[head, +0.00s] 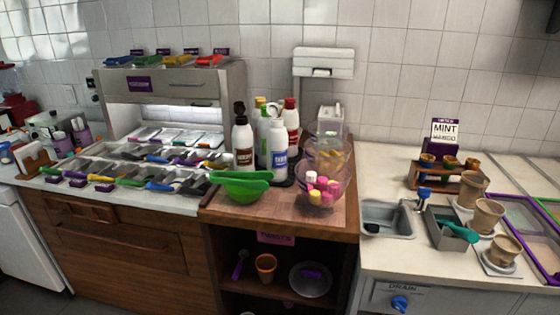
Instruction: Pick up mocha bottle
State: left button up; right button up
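A group of sauce bottles stands upright near the back of the wooden counter. The leftmost bottle (243,141) is white with a dark cap and a brown label; its label is too small to read, so I cannot tell for sure that it is the mocha bottle. A white bottle with a blue label (279,152) stands to its right at the front. Neither of my grippers shows in this view.
Green bowls (241,187) sit in front of the bottles. A clear bowl of pink and yellow pieces (324,192) stands to their right. A topping station (170,90) with trays is at left. A sink (388,218) and cups are at right.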

aim_at(243, 134)
jog(key=u, duration=1.55)
jog(key=z, duration=1.55)
jog(key=i+j+z, duration=0.15)
jog(key=z, duration=0.25)
jog(key=i+j+z, duration=0.1)
jog(key=j+z, duration=0.3)
jog(key=i+j+z, duration=0.1)
jog(key=z, duration=0.3)
jog(key=j, duration=0.1)
